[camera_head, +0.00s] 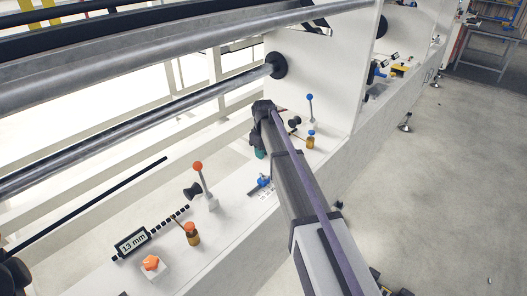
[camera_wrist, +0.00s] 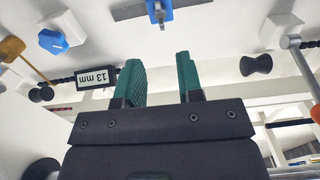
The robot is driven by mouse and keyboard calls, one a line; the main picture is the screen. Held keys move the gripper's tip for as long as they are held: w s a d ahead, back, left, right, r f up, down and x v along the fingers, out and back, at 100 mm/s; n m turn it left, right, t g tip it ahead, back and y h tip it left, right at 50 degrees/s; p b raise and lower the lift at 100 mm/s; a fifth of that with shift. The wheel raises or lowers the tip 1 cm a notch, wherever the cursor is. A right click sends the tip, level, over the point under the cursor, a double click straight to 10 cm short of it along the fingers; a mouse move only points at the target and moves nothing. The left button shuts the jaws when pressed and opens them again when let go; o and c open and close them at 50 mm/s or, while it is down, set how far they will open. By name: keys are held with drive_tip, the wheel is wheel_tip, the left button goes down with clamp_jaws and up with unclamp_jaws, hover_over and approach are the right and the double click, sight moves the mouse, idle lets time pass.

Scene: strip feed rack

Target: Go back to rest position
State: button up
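My gripper (camera_wrist: 160,78) has two green ribbed fingers. They stand apart with a clear gap and nothing between them in the wrist view. In the head view my gripper (camera_head: 260,153) is at the end of my arm, over the white rack ledge, mostly hidden by the arm itself. An orange-knobbed lever (camera_head: 198,168) stands to its left and a blue-knobbed lever (camera_head: 310,98) to its right. A blue clamp-like part (camera_wrist: 158,10) lies beyond the fingertips in the wrist view, apart from them.
A long metal roller (camera_head: 140,128) runs above the ledge. A white upright panel (camera_head: 325,60) stands behind my gripper. The grey floor (camera_head: 440,190) is open at right.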

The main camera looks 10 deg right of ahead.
drive_tip(key=shift+f, duration=0.1)
drive_tip(key=s+r+m+p, duration=0.2)
drive_tip(key=s+m, duration=0.1)
drive_tip(key=s, duration=1.3)
drive_tip(key=s+r+m+p, duration=0.3)
drive_tip(key=s+m, duration=0.1)
drive_tip(key=s, duration=1.3)
drive_tip(key=shift+r+p, duration=0.35)
